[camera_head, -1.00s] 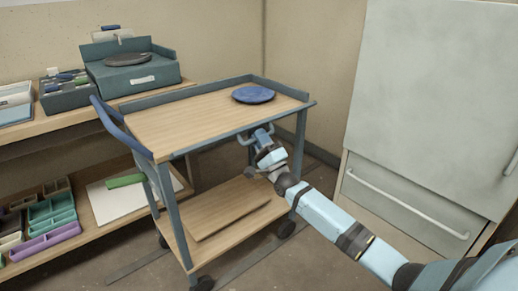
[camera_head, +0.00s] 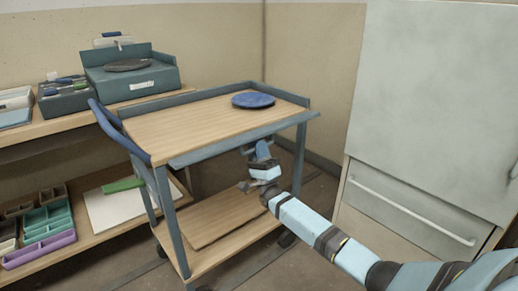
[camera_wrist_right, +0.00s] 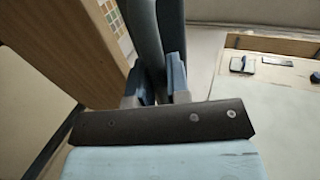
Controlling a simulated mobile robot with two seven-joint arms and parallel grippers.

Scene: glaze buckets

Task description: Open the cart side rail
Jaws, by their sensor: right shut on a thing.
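The cart (camera_head: 215,119) has a wooden top, a wooden lower shelf and a blue push handle (camera_head: 118,132) at its left end. Its near side rail (camera_head: 215,149), a long blue-grey bar, sits tipped outward and a little below the top's edge. In the right wrist view, my right gripper's fingers (camera_wrist_right: 158,88) are shut on the blue-grey rail (camera_wrist_right: 147,38). The fingertips are partly hidden in the head view. My left gripper is out of view.
A blue plate (camera_head: 253,100) lies on the cart top. A workbench with a grey-blue device (camera_head: 132,82) and trays stands at left. A large pale cabinet with a drawer handle (camera_head: 405,208) is at right. Bare floor lies before the cart.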

